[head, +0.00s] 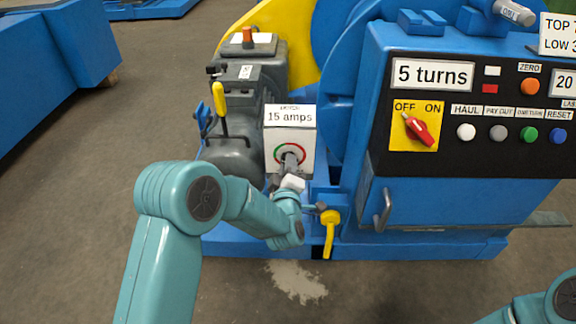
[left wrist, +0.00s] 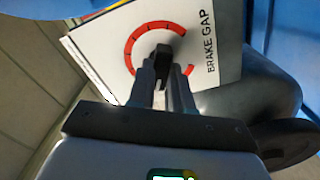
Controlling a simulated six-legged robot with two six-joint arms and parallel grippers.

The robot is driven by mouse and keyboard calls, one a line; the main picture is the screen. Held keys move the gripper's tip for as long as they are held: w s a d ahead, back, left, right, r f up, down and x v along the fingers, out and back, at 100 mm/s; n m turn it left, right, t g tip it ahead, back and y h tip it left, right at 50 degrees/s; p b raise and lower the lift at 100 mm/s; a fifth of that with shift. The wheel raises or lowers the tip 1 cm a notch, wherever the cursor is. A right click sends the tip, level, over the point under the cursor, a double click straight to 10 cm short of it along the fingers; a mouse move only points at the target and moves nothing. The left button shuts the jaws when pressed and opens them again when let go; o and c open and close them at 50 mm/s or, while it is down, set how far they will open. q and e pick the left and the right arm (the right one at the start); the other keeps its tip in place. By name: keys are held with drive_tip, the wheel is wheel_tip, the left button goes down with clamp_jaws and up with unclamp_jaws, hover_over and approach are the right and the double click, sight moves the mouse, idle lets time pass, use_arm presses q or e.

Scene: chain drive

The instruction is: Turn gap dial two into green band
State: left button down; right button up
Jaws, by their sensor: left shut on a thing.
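The brake gap dial (head: 281,148) is on the front of a white box below the "15 amps" display, with a red and green ring around its knob. In the left wrist view the dial face (left wrist: 205,55) reads "BRAKE GAP" and shows a red arc; I make out no clear green there. My left gripper (head: 290,164) is at the dial, with its fingers (left wrist: 163,80) shut on the black dial knob (left wrist: 162,54). The fingers hide the ring's lower part. I cannot read where the knob points. My right gripper is not in view.
A blue control panel (head: 470,150) with a red switch (head: 420,130) and several buttons stands to the right. A yellow-handled lever (head: 219,100) rises at left of the box, and another yellow handle (head: 330,232) hangs below right.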

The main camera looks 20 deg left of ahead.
use_arm(q)
drive_tip(key=c, duration=1)
unclamp_jaws()
drive_tip(key=shift+c, duration=0.2)
drive_tip(key=p+v, duration=0.3)
drive_tip(key=v, duration=1.3)
drive_tip(key=shift+s+p, duration=0.2)
drive_tip(key=shift+p, duration=0.2)
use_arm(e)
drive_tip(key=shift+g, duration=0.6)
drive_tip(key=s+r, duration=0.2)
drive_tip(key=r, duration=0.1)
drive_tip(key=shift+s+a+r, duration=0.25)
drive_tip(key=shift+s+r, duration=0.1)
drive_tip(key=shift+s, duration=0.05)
